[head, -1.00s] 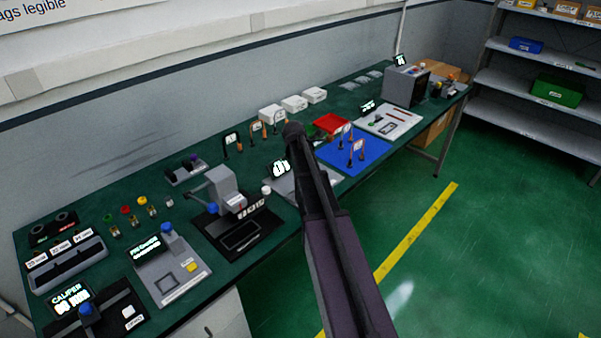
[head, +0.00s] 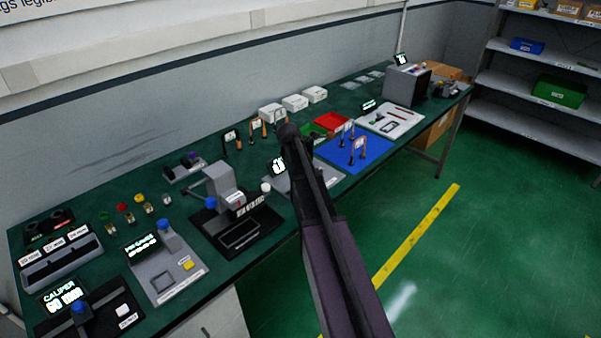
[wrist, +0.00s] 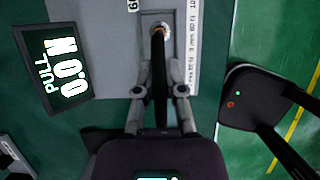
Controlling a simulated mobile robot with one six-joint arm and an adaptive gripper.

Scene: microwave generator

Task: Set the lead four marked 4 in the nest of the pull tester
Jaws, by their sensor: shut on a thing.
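In the wrist view my gripper (wrist: 160,100) is shut on a dark lead (wrist: 158,65), which points away along the middle of the picture. An orange-copper part shows at its far end, over or in the nest (wrist: 157,22) of the pull tester (wrist: 105,40); I cannot tell whether it is seated. The lead's number is not readable here. The tester's display (wrist: 62,68) reads PULL 0.0 N. In the head view the tester's grey plate (head: 325,182) is partly hidden behind my arm, and my gripper is hidden too.
A blue mat (head: 340,158) with tagged leads (head: 358,148) and a red tray (head: 332,121) lie right of the tester. A press-like device (head: 228,190) stands to its left. More tagged leads (head: 232,140) stand behind. The floor in front is clear.

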